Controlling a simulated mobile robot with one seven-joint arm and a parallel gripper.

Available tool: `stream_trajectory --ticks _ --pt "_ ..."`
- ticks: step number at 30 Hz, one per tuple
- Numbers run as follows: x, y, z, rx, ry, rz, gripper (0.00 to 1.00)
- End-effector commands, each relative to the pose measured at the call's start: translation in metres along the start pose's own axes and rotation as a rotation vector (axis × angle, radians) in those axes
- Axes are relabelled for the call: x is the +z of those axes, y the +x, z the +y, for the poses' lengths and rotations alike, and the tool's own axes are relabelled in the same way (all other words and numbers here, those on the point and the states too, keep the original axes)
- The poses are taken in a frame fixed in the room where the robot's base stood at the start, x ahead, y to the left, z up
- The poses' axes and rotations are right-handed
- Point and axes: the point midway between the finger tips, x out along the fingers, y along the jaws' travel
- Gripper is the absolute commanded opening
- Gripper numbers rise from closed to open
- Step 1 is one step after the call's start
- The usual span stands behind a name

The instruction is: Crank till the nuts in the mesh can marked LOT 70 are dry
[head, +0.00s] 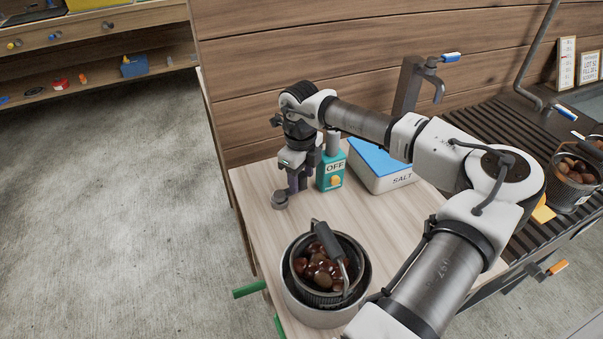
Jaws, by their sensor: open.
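A mesh can of glossy brown nuts (316,282) sits inside a round grey tub (327,317) at the front of the wooden table, its dark-gripped handle (328,240) above it. No lot mark is readable on it. A second mesh can with nuts (572,196) stands at the right on the slatted rack; it bears a pale label too small to read. My gripper (297,180) is open, pointing down near the table's back left, beside a teal box marked OFF (331,176).
A tap with a blue lever (430,65) is at the back. Green handles (249,289) jut from the table's left edge. Table between knob and tub is clear.

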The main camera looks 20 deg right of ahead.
Motion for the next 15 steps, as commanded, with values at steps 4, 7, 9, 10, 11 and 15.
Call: stream_trajectory --ticks 4,7,9,10,11,15 --pt "-0.0001 0.0033 0.0002 0.0 0.0 0.001 0.5" --pt "-0.0001 0.0032 0.0001 0.0 0.0 0.001 0.5" --pt "-0.0001 0.0031 0.0001 0.0 0.0 0.001 0.5" --pt "-0.0001 0.003 0.0001 0.0 0.0 0.001 0.46" --pt "-0.0001 0.003 0.0001 0.0 0.0 0.001 0.42" --pt "-0.0001 0.0028 0.0001 0.0 0.0 0.001 0.24"
